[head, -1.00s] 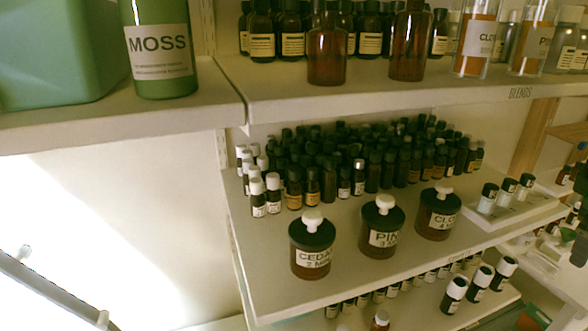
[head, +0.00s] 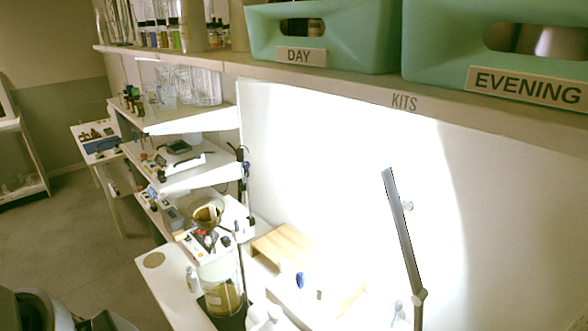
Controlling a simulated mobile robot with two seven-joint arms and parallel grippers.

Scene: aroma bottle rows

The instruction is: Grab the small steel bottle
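A small pale grey bottle (head: 192,280) stands upright near the front of the white counter (head: 164,278), left of a large glass vessel. It may be the steel bottle, but it is too small to be sure of its material. Nothing holds it. Neither of my grippers can be made out in the head view.
A large glass vessel with amber contents (head: 221,297) stands beside a thin stand, with a funnel (head: 207,213) above. A wooden riser (head: 281,246) is behind. A grey lamp arm (head: 403,235) rises at right. Green bins (head: 325,55) sit on the upper shelf. Floor (head: 85,220) is open at left.

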